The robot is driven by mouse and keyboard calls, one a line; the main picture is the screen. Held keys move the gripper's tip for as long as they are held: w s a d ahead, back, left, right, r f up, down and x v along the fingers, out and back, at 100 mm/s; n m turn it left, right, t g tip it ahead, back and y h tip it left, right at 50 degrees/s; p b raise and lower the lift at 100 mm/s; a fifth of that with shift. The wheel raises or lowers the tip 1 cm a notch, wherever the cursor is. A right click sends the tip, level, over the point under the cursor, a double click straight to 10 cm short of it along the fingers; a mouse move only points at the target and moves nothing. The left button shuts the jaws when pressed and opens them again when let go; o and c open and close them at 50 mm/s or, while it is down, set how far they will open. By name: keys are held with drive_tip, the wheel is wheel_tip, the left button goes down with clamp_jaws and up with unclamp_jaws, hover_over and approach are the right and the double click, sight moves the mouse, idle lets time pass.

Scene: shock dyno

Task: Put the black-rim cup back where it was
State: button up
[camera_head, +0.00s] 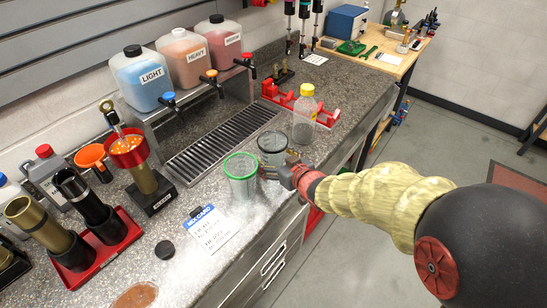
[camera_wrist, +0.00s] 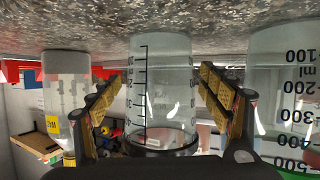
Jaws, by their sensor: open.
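The black-rim cup (camera_head: 272,143) is a clear measuring cup standing upright on the counter, just behind the green-rim cup (camera_head: 241,178). In the wrist view, which is upside down, the black-rim cup (camera_wrist: 160,90) lies between the two fingers, its base at the counter surface. My gripper (camera_wrist: 161,78) is open, with a finger on either side of the cup and small gaps visible. In the head view my gripper (camera_head: 287,172) is at the cup's near right side. The green-rim cup also shows close by in the wrist view (camera_wrist: 285,90).
A yellow-capped bottle (camera_head: 304,118) stands right of the cups, also in the wrist view (camera_wrist: 68,95). A drain grate (camera_head: 220,140) lies behind, below jugs with taps. A mix card (camera_head: 212,230) and a black cap (camera_head: 165,250) lie on the counter (camera_head: 185,265).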

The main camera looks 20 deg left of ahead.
drive_tip(key=shift+r, duration=0.25)
drive_tip(key=p+v, duration=0.3)
drive_tip(key=v, duration=0.9)
drive_tip(key=shift+f+p, duration=0.2)
drive_tip(key=shift+p, duration=0.15)
